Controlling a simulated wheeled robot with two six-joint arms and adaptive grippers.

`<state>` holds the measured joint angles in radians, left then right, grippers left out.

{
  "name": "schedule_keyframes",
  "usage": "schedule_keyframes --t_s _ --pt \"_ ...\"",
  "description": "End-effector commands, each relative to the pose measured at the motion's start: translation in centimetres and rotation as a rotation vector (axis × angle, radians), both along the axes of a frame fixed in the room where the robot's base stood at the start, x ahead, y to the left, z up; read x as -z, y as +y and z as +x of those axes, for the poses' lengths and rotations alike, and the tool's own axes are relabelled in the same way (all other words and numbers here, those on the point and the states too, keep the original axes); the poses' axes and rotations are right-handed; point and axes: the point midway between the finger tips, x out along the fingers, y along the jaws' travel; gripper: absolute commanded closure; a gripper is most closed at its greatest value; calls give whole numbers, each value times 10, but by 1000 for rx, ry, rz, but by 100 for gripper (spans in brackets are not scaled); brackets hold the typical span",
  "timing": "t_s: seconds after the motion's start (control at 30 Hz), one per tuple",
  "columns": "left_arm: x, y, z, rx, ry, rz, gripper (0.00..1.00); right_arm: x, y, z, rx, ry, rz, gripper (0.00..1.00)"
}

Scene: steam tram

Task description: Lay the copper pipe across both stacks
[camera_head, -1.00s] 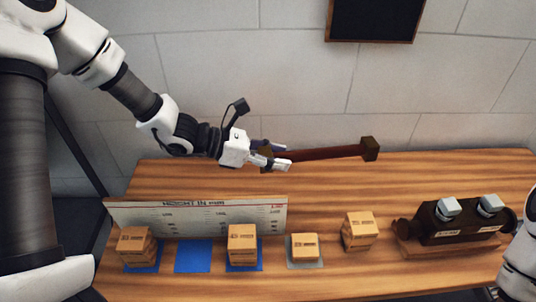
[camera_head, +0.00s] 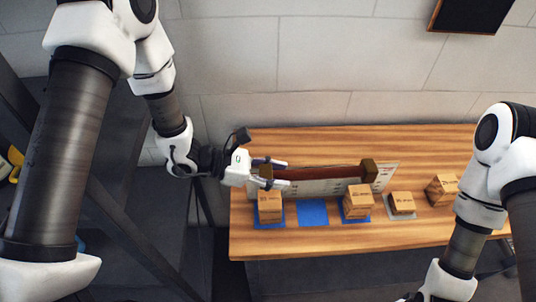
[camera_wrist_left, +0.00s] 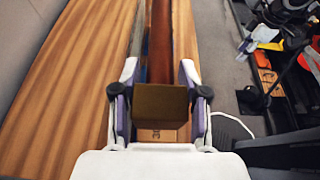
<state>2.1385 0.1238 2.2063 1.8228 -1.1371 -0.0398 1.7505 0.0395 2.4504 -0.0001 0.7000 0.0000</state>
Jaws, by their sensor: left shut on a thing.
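The copper pipe (camera_head: 320,173), a red-brown rod with a dark brown block at each end, lies about level in front of the height board. My left gripper (camera_head: 282,175) is shut on its left end block; the wrist view shows that block (camera_wrist_left: 160,103) between the fingers and the rod (camera_wrist_left: 160,45) running away. Two stacks of cardboard boxes stand on blue mats: a left stack (camera_head: 270,209) and a right stack (camera_head: 357,203). The pipe's ends appear above these stacks; I cannot tell whether they touch. A box (camera_wrist_left: 157,135) shows beneath the held block. My right gripper is out of view.
An empty blue mat (camera_head: 313,213) lies between the stacks. The height board (camera_head: 322,187) stands behind them. A box on a grey mat (camera_head: 402,204) and another cardboard stack (camera_head: 443,190) are to the right. The wooden table's front strip (camera_head: 330,236) is clear.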

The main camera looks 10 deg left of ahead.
Motion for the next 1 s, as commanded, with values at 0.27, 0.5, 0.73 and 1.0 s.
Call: schedule_keyframes --t_s 0.27,0.5,0.73,1.0 --pt "7 -2 -5 8 -17 4 100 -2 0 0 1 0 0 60" --pt "27 -2 -5 7 -16 4 100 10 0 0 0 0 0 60" --pt "48 -3 -5 7 -15 4 100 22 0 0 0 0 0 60" --pt "69 -3 -4 7 -16 4 100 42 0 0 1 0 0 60"
